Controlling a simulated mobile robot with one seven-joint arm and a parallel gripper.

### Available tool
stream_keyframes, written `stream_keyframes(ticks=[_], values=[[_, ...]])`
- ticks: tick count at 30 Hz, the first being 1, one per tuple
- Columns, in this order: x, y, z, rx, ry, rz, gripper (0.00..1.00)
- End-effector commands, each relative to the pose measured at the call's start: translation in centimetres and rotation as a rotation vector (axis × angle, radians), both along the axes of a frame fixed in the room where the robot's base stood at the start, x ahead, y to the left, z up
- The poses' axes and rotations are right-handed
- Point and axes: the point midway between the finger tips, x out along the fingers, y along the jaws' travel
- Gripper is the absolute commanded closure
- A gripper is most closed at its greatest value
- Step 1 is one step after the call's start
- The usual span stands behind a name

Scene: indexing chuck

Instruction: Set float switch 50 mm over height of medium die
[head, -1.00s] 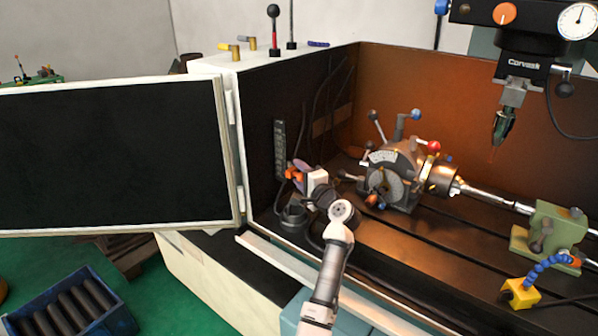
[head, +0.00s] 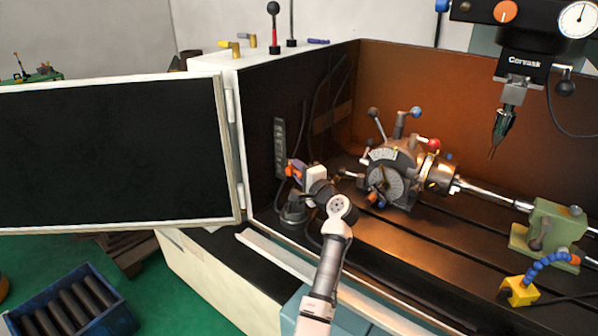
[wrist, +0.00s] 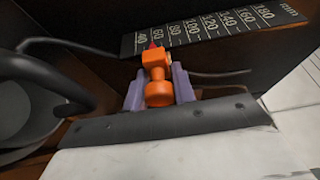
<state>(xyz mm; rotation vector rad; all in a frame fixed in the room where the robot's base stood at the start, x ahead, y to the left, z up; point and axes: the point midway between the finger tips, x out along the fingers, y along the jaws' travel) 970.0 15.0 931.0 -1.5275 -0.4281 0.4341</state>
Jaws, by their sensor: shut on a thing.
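The orange float switch (wrist: 158,92) with a red pointer tip sits between the purple finger pads of my gripper (wrist: 159,86), which is shut on it. In the wrist view the red tip lies beside the scale (wrist: 215,30), between about its 40 and 60 marks. In the head view the switch (head: 294,170) is in front of the dark scale strip (head: 280,150) on the enclosure's left wall, with my gripper to its right. I cannot make out a medium die in either view.
A dark round pot (head: 293,211) stands below the switch, and a dark hose (wrist: 50,85) curves at the left in the wrist view. The indexing chuck (head: 390,180) stands to the right. A blue crate (head: 118,318) of dark bars is on the floor.

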Motion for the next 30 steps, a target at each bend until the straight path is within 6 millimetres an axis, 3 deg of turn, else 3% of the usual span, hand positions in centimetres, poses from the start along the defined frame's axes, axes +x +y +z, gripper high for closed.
stream_keyframes(ticks=[6,15,16,21,30], values=[[0.0,0.0,3.9,0.0,-0.006,-0.001,1.0],[0.0,0.0,4.0,0.002,-0.005,-0.001,1.0],[0.0,0.0,4.0,0.002,-0.005,-0.001,0.73],[0.0,0.0,3.9,0.001,-0.004,-0.001,0.52],[-0.1,-0.1,3.8,0.001,-0.003,-0.001,0.52]])
